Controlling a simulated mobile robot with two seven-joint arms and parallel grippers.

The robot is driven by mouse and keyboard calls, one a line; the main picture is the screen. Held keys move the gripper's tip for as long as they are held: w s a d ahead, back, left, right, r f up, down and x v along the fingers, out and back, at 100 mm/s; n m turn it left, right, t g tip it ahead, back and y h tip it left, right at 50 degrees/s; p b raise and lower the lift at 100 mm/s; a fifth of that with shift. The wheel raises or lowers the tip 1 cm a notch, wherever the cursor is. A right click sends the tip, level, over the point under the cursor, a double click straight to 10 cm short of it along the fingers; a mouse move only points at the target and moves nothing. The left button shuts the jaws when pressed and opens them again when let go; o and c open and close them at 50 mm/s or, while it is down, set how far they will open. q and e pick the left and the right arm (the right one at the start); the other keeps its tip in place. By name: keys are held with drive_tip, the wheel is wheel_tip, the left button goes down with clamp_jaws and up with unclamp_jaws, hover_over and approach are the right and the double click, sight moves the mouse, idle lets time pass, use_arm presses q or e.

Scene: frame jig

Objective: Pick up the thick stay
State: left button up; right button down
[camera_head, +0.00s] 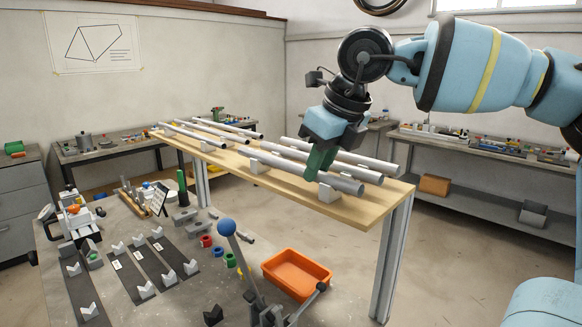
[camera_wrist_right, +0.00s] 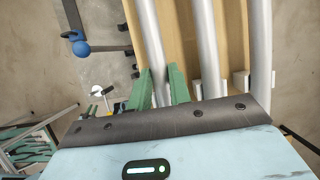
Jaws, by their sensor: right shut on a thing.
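Three grey tubes lie side by side on the right half of the wooden shelf. The front tube (camera_head: 343,183), which looks the thickest and which I take for the thick stay, is nearest the shelf's front edge. My right gripper (camera_head: 319,163) comes down from above with its green fingers shut around this tube. In the right wrist view the tube (camera_wrist_right: 151,45) runs between the two green fingers (camera_wrist_right: 161,88). It lies at or just above its white supports; I cannot tell if it touches them. My left gripper is not in view.
The middle tube (camera_head: 312,164) and back tube (camera_head: 350,157) lie close behind the held one. More thin tubes (camera_head: 205,134) lie at the shelf's left end. Below stand an orange bin (camera_head: 297,270), a blue-knobbed lever (camera_head: 227,228) and a bench with several V-blocks.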

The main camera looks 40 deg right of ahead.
drive_tip(key=shift+r, duration=0.15)
